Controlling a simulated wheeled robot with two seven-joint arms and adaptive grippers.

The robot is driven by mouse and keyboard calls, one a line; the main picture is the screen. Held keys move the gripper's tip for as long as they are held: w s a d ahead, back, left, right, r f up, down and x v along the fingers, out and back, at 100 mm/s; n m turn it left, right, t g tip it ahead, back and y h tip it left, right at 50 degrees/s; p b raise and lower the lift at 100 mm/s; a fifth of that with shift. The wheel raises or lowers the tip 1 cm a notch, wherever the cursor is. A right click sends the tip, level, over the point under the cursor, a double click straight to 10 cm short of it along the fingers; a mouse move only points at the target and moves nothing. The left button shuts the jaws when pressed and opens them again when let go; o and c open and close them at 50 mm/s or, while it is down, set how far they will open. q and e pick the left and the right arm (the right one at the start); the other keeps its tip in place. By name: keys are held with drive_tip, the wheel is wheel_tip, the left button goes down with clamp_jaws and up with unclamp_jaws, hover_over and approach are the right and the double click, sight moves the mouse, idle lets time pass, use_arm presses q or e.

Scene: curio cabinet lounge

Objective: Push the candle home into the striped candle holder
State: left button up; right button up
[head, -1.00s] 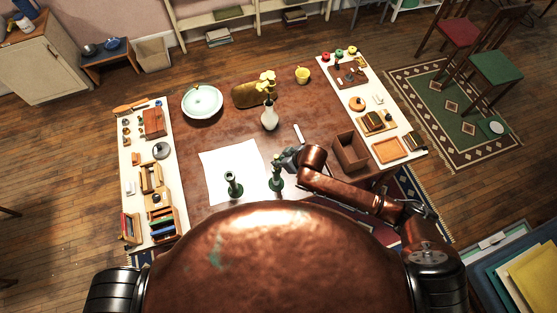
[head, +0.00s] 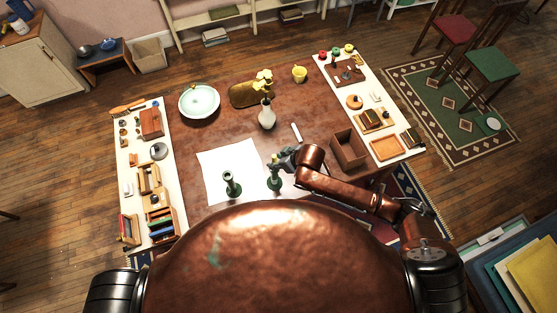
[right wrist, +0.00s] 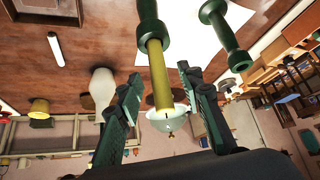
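A green candle holder (head: 275,182) stands upright near the table's front edge, with a yellow candle (right wrist: 157,78) upright in it. No stripes can be made out on it. In the right wrist view this holder (right wrist: 152,28) is at the top, and the candle runs down from it between my fingers. My right gripper (head: 284,160) is open around the candle's free end, with gaps on both sides; it also shows in the right wrist view (right wrist: 162,108). A second green holder (head: 232,185) stands to the left, with no candle visible in it. My left gripper is out of view.
A white sheet (head: 225,160) lies by the holders. A short white stick (head: 296,132) lies behind my gripper. A white vase with yellow flowers (head: 267,117), a pale plate (head: 199,102) and a brown open box (head: 349,150) stand farther off. Crowded white strips flank the table.

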drive_tip(key=v, duration=1.2)
